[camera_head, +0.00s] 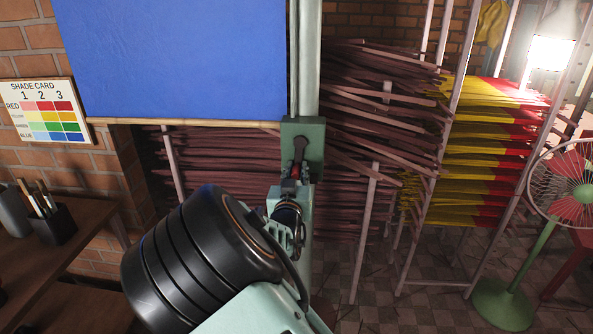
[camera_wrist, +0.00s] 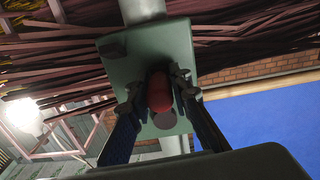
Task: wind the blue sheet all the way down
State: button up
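The blue sheet (camera_head: 175,55) hangs flat in the head view, with a pale bar (camera_head: 190,123) along its lower edge. Its top is out of frame. It also shows at the right of the wrist view (camera_wrist: 265,120). The green winder box (camera_head: 316,145) sits on an upright post beside the sheet; it also fills the middle of the wrist view (camera_wrist: 120,70). A dark crank (camera_head: 300,150) on its face carries a red knob (camera_wrist: 159,92). My gripper (camera_wrist: 158,90) has its fingers on both sides of the red knob and appears closed on it.
Racks of dark red sticks (camera_head: 400,90) stand behind the post. Yellow and red bundles (camera_head: 485,155) and a green fan (camera_head: 575,190) are at the right. A shade card (camera_head: 45,108) hangs left, above a wooden table (camera_head: 75,230) with a brush pot (camera_head: 52,225).

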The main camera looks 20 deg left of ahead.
grip_shut()
jog(key=shift+a+m+b, duration=0.3)
jog(key=shift+b, duration=0.2)
dwell(0.4)
